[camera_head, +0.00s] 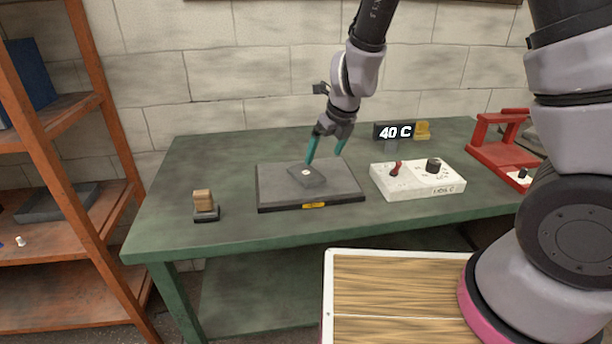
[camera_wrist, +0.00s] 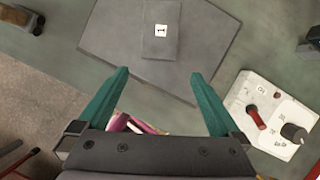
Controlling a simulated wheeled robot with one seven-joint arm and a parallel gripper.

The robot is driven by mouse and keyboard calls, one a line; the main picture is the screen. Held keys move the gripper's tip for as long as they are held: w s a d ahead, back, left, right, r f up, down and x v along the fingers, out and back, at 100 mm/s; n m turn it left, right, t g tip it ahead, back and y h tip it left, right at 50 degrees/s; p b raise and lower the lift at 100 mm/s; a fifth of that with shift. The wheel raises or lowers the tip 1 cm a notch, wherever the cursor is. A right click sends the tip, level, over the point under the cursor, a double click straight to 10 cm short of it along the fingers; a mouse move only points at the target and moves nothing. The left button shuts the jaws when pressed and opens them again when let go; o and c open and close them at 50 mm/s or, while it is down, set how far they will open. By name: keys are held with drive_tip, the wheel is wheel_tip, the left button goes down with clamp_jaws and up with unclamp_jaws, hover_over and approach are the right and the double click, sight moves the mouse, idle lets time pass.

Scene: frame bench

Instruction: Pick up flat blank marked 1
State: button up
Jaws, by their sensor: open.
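The flat blank marked 1 (camera_head: 307,175) is a thin dark grey plate with a small white label. It lies on a dark square plate (camera_head: 270,194) on the green bench. In the wrist view the blank (camera_wrist: 160,45) is at the top, its label reading 1. My gripper (camera_head: 325,157) has two teal fingers, spread apart and empty. It hangs just above the blank, toward its right side in the head view. In the wrist view the fingertips (camera_wrist: 158,76) point toward the blank's near end, with the blank between their lines. I see no contact.
A white control box (camera_head: 417,190) with a red lever and dark knob stands right of the plate. A display reading 40 C (camera_head: 394,132) is behind it. A red frame (camera_head: 500,145) is at right. A wooden-handled block (camera_head: 204,204) is at left. The bench front left is clear.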

sight(314, 179)
drive_tip(key=shift+x, duration=5.15)
drive_tip(key=shift+a, duration=0.15)
drive_tip(key=shift+c, duration=0.3)
clamp_jaws()
